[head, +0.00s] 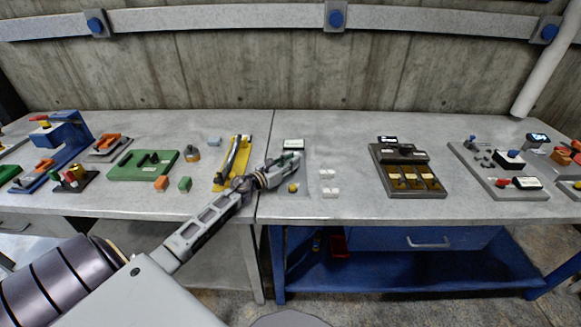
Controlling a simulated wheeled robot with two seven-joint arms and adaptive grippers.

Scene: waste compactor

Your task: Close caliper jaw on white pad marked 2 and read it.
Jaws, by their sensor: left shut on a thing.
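My left gripper (288,166) reaches in from the left over the table, just right of the seam between the two table tops. Its fingers are shut on a small part, seemingly of the caliper, mostly hidden by the fingers. A yellow knob (293,187) shows just in front of the gripper. Small white pads (330,192) lie to the right, with more white pads (326,174) behind them. Their marks cannot be read. My right gripper is out of view.
A yellow plate (221,184) with a dark lever stands close left of the gripper. A green board (126,170) lies farther left. A dark tray (410,190) with yellow-labelled slots is right of the pads. Bare table lies between pads and tray.

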